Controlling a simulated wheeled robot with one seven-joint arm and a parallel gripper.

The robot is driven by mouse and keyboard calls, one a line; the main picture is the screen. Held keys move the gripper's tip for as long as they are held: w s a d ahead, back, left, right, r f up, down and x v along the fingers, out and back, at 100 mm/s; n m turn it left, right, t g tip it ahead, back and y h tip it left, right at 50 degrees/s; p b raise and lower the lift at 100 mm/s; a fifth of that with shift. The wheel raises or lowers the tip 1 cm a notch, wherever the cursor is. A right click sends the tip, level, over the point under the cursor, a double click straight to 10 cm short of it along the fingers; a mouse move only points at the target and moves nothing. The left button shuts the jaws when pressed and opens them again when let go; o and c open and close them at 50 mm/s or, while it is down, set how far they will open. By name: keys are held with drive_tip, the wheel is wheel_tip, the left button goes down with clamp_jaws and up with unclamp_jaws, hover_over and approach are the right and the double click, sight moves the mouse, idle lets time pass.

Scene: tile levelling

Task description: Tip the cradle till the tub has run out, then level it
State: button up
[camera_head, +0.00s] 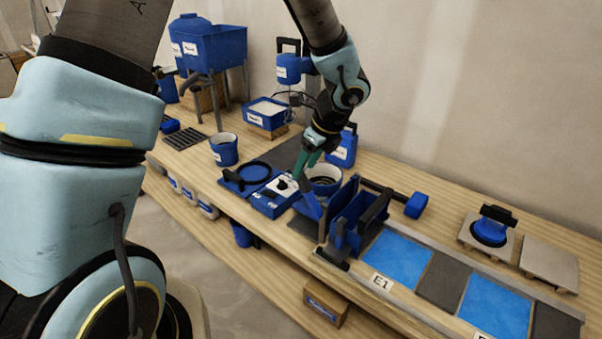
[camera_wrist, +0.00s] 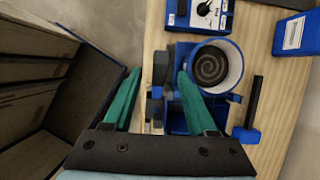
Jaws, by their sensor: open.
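The tub (camera_head: 323,179) is a white-lined round bucket with a blue outside; grey material with a spiral pattern shows inside it in the wrist view (camera_wrist: 214,68). It sits by the blue cradle (camera_head: 311,205), whose blue parts also show below the tub in the wrist view (camera_wrist: 182,118). I cannot tell any tilt for sure. My gripper (camera_head: 304,163) has green fingers and is beside the tub, above the cradle. In the wrist view my gripper (camera_wrist: 158,88) is open, with a dark grip-like piece (camera_wrist: 161,68) showing between the fingers, apparently not clamped.
A control box with a dial (camera_head: 283,187) stands left of the tub. A blue bottle (camera_head: 343,150) is behind it. To the right are a blue open box (camera_head: 350,222), blue tile beds (camera_head: 394,262) and a suction lifter (camera_head: 490,230). The bench's front edge is close.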

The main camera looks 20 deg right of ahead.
drive_tip(key=shift+x, duration=1.9)
drive_tip(key=shift+c, duration=0.4)
clamp_jaws()
